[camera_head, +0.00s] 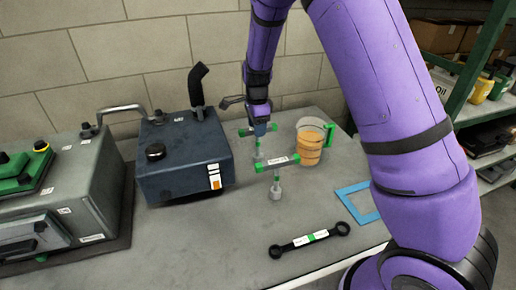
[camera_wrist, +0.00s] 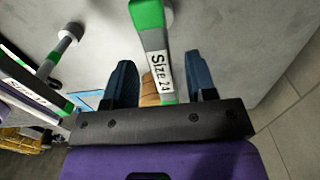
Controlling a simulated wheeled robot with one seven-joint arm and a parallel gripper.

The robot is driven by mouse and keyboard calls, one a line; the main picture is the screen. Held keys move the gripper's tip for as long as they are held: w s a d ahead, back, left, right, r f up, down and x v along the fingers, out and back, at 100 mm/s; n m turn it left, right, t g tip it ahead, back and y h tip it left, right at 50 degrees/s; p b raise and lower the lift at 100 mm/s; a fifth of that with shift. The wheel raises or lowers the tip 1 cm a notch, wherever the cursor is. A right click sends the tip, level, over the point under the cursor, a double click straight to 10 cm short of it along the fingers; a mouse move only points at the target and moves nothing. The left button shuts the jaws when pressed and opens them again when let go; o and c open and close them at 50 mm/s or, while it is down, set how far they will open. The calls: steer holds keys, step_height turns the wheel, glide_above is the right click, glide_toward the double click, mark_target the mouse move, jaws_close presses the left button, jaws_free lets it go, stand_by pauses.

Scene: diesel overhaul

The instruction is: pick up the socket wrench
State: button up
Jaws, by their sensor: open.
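Two T-shaped socket wrenches with green-ended handles and grey sockets stand on the grey bench. The rear socket wrench (camera_head: 258,153) is beneath my gripper (camera_head: 260,129) and partly hidden by it; the front socket wrench (camera_head: 277,180) stands nearer the camera, its handle label too small to read. In the wrist view, my gripper (camera_wrist: 163,82) is open, its two blue fingers on either side of a handle (camera_wrist: 158,62) labelled "Size 24". Gaps show between handle and fingers. The other socket wrench (camera_wrist: 52,58) is at the left there.
A clear beaker (camera_head: 311,142) with orange contents and a green handle stands close right of the wrenches. A dark blue box (camera_head: 183,160) stands left. A black double-ended ring spanner (camera_head: 308,239) and a blue frame (camera_head: 346,194) lie in front. A block wall is behind.

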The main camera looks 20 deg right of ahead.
glide_above(258, 155)
steer(key=f, duration=0.4)
steer(key=shift+w+d+f, duration=0.15)
steer(key=shift+w+f, duration=0.2)
jaws_close()
steer(key=shift+r, duration=0.15)
step_height(258, 155, up, 10)
steer(key=shift+f, duration=0.1)
stand_by(0.5)
